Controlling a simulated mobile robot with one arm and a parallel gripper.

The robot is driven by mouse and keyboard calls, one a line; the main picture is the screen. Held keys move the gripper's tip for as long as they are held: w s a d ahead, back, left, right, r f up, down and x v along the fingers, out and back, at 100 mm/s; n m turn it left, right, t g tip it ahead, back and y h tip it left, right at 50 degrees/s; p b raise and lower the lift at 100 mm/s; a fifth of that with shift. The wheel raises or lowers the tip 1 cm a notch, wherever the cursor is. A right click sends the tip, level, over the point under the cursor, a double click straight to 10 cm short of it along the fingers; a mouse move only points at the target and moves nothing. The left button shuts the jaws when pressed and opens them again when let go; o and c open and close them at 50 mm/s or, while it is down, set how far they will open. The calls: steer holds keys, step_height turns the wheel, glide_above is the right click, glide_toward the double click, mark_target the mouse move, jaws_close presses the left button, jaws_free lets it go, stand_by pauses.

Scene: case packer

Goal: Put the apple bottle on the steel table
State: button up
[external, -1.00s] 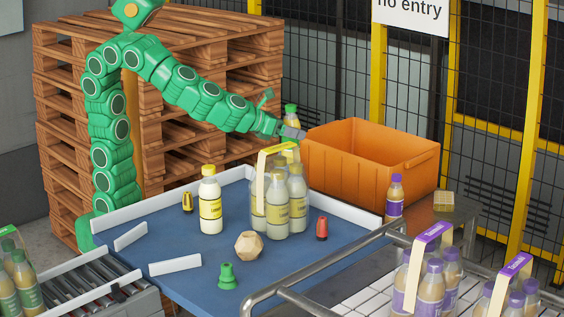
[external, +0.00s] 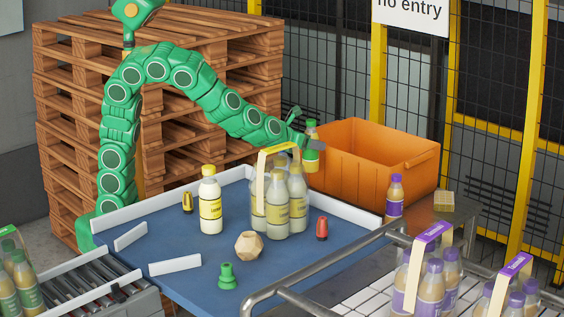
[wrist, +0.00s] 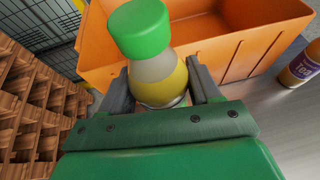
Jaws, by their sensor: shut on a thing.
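My gripper (wrist: 165,92) is shut on the green-capped apple bottle (wrist: 160,65), one finger on each side of its body. The steel table (external: 440,218) is at the right, beyond the blue table and in front of the orange crate. Its grey top also shows at the right of the wrist view (wrist: 285,130).
The orange crate (external: 345,178) stands close beside the held bottle. A purple-capped bottle (external: 395,200) and a small yellowish block (external: 443,201) are on the steel table. A yellow-handled bottle pack (external: 278,210) and a yellow-capped bottle (external: 210,205) stand on the blue table (external: 190,255).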

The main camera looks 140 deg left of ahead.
mark_target(308, 171)
steer(key=shift+s+a+f, duration=0.1)
steer(key=shift+a+f, duration=0.05)
steer(key=shift+f, duration=4.95)
steer(key=o, duration=1.3)
steer(key=shift+f, duration=0.15)
steer(key=shift+c, duration=0.2)
steer(key=shift+d+r, duration=0.25)
steer(key=v, duration=0.3)
steer(key=shift+a+r, duration=0.25)
steer(key=shift+r, duration=3.2)
